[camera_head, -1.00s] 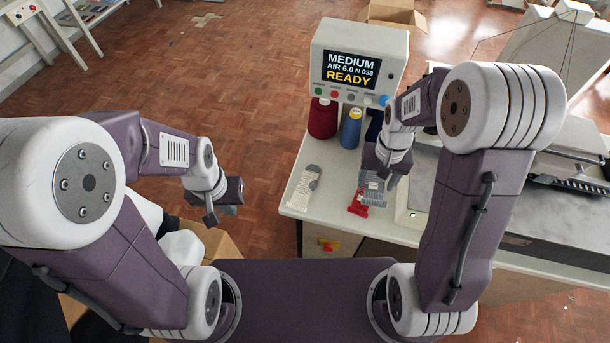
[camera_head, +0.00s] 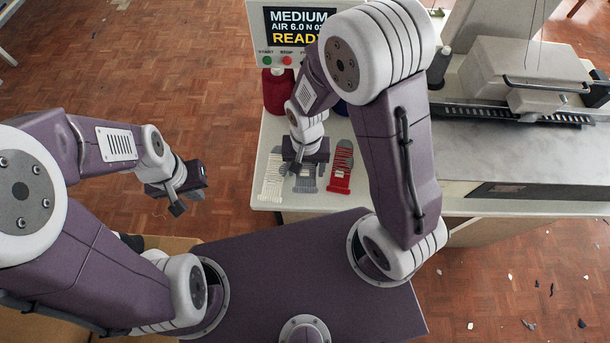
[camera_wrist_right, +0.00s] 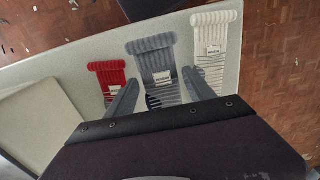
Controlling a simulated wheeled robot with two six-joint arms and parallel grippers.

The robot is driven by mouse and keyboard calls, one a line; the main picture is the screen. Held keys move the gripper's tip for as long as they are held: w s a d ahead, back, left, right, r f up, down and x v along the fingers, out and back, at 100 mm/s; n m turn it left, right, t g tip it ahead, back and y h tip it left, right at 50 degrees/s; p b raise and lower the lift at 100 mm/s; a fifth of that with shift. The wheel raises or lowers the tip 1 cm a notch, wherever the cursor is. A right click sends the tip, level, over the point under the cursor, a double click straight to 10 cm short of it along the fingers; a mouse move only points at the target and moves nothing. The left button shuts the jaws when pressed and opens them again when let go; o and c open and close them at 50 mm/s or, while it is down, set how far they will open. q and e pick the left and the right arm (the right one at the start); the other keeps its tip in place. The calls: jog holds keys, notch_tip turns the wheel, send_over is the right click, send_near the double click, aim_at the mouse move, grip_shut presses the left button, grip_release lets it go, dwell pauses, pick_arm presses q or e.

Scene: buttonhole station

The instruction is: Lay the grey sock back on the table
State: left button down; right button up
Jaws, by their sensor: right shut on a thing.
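The grey sock (camera_head: 304,186) is between the cream sock (camera_head: 271,180) and the red sock (camera_head: 341,168) over the white table (camera_head: 272,132). My right gripper (camera_head: 297,170) is over the grey sock and hides part of it. In the right wrist view, the gripper's fingers (camera_wrist_right: 160,93) are on either side of the lower part of the grey sock (camera_wrist_right: 151,50), shut on it. Whether the sock touches the table is hard to tell. My left gripper (camera_head: 185,203) hangs over the floor left of the table, with no sock at it; its jaw opening is unclear.
A thread cone (camera_head: 277,93) stands behind the socks under a display box (camera_head: 290,40) reading READY. The machine bed (camera_head: 480,155) is at the right, beyond my right arm. The table's front edge is close to the socks.

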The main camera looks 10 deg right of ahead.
aim_at(305, 174)
jog(key=shift+s+a+f, duration=0.15)
jog(key=shift+a, duration=0.1)
notch_tip(305, 174, down, 3)
jog(key=shift+d+f+b, duration=0.1)
jog(key=shift+b, duration=0.3)
jog(key=shift+f, duration=0.45)
jog(key=shift+f, duration=0.1)
jog(key=o, duration=1.2)
